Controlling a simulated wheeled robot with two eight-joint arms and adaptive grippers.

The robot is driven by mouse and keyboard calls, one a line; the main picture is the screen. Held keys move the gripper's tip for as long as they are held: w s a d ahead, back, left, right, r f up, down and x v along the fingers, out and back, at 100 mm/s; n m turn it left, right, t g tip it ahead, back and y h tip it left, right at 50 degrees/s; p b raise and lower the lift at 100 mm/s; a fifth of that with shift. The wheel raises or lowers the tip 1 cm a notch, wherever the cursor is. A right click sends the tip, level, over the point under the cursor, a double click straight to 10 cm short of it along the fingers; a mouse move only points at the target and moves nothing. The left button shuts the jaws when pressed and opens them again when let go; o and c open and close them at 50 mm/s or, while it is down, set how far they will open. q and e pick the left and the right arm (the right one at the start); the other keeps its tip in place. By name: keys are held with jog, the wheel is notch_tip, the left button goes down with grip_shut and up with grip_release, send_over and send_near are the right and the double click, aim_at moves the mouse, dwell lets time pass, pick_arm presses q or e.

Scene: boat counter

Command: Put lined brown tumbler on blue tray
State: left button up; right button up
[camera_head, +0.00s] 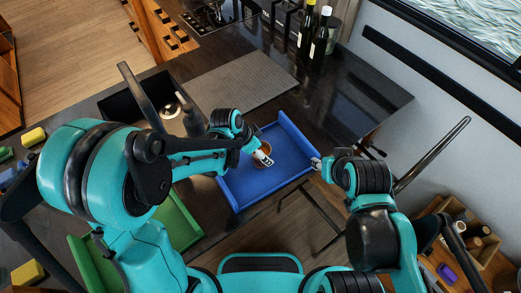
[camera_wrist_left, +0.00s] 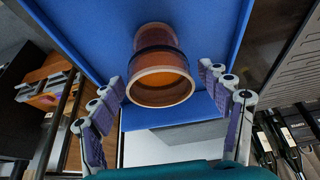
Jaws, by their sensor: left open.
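The brown tumbler (camera_head: 257,154) is on the blue tray (camera_head: 238,190), mostly hidden by my left gripper in the head view. In the left wrist view the tumbler (camera_wrist_left: 161,72), amber-brown with a dark band, has its open rim toward the camera and the blue tray (camera_wrist_left: 85,30) behind it. My left gripper (camera_head: 264,158) is open. In the wrist view its fingers (camera_wrist_left: 165,105) are spread to either side of the tumbler, with gaps between. My right gripper (camera_head: 317,163) is by the tray's right edge; its fingers are too small to read.
A green tray (camera_head: 180,222) lies left of the blue tray. A ribbed grey mat (camera_head: 240,82) and a dark sink (camera_head: 125,108) are behind. Bottles (camera_head: 318,42) stand at the back. A wooden crate (camera_head: 490,250) is at right. The dark counter right of the mat is clear.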

pick_arm(q)
jog(key=p+v, duration=0.3)
jog(key=v, duration=0.9)
jog(key=s+a+r+n+t+y, duration=0.2)
jog(key=s+a+r+n, duration=0.1)
jog(key=s+a+n, duration=0.2)
jog(key=s+a+r+n+t+y, duration=0.2)
jog(key=a+n, duration=0.4)
jog(key=a, duration=0.3)
jog(key=s+r, duration=0.1)
jog(key=s, duration=0.1)
jog(key=shift+s+n+t, duration=0.3)
jog(key=shift+s, duration=0.1)
notch_tip(320, 180, down, 13)
jog(key=b, duration=1.3)
